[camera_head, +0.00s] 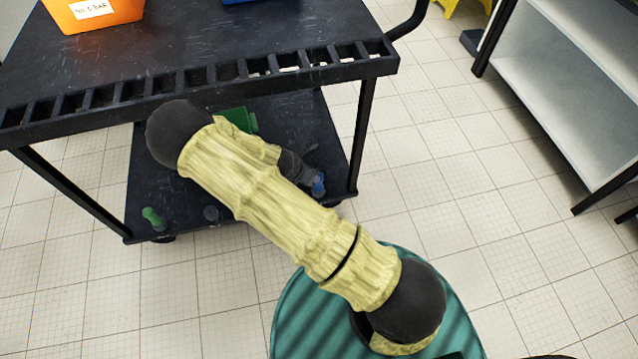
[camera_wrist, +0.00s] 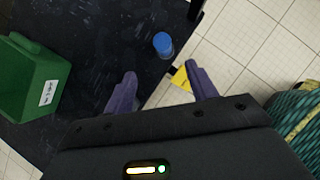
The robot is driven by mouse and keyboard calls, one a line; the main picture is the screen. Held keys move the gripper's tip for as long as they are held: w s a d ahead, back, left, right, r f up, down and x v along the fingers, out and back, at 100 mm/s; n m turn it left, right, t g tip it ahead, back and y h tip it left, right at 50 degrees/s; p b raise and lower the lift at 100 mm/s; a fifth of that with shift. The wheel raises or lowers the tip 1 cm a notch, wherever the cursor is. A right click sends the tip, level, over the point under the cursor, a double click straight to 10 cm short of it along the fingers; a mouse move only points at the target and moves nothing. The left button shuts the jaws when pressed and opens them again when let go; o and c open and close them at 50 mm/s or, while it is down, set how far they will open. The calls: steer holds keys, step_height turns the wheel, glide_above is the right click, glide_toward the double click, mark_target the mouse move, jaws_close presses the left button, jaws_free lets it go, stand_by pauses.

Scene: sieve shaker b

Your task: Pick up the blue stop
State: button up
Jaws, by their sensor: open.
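The blue stop (camera_wrist: 163,44) is a small round-topped cylinder on the dark lower shelf, near its edge in the wrist view. In the head view the blue stop (camera_head: 318,186) shows at the right end of the lower shelf, beside my gripper. My gripper (camera_wrist: 160,72) is open, with its two purple fingers apart and nothing between them. The stop lies just beyond the fingertips in the wrist view, roughly in line with the gap. In the head view my arm hides most of the gripper.
The black cart's upper shelf (camera_head: 200,50) overhangs the lower shelf (camera_head: 180,190). A green bin (camera_wrist: 28,85) is on the lower shelf, left in the wrist view. A cart leg (camera_head: 362,135) rises near the blue stop.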

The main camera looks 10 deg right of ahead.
mark_target(319, 184)
steer(key=b+x, duration=0.4)
steer(key=x, duration=0.6)
steer(key=shift+d+f, duration=0.1)
steer(key=b+x, duration=0.1)
steer(key=x, duration=0.1)
steer(key=b+x, duration=0.2)
steer(key=x, duration=0.1)
steer(key=shift+s+d, duration=0.1)
steer(key=shift+d, duration=0.15)
steer(key=shift+c, duration=0.5)
steer(key=c, duration=1)
